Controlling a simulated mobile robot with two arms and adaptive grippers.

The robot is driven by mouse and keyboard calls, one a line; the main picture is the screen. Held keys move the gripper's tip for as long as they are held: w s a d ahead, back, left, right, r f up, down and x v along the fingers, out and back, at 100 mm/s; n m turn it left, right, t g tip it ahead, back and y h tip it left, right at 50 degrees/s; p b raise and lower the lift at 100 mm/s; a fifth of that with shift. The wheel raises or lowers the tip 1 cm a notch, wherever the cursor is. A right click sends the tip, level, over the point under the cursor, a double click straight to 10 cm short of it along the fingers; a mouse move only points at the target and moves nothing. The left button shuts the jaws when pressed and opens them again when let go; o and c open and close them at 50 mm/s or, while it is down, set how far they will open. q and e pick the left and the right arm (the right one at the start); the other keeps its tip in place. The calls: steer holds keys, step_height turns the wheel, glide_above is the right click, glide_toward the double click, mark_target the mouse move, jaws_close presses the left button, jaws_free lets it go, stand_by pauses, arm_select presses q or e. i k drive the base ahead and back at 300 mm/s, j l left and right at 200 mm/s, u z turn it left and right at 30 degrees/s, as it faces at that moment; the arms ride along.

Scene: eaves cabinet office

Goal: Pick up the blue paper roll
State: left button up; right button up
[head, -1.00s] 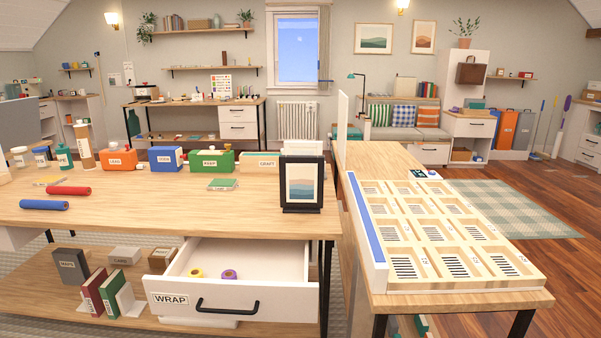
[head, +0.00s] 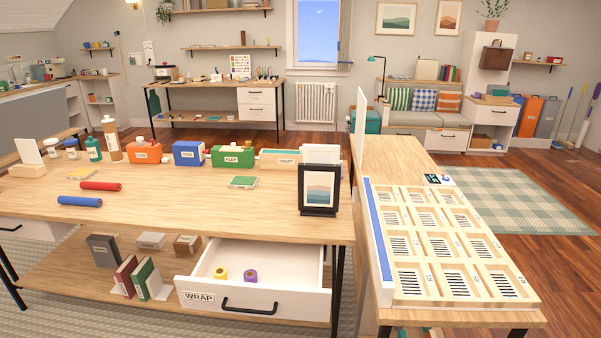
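The blue paper roll (head: 80,201) lies on its side on the wooden table (head: 230,215), near its front left part. A red paper roll (head: 101,186) lies just behind it and a little to the right, apart from it. Neither of my grippers shows in the head view.
An open drawer labelled WRAP (head: 253,301) juts out below the table, with a yellow roll (head: 220,273) and a purple roll (head: 250,275) inside. A picture frame (head: 319,190) stands at the table's right end. Labelled boxes and bottles line the back edge. A compartment tray (head: 450,240) lies on the right-hand table.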

mark_target(86, 202)
steer(key=u, duration=1.4)
steer(key=i+j, duration=0.25)
steer(key=i, duration=0.2)
steer(key=i+j+z, duration=0.1)
steer(key=i, duration=0.35)
steer(key=i+j, duration=0.35)
steer(key=i+j+z, duration=0.1)
steer(key=i+j, duration=0.2)
steer(key=i, duration=0.25)
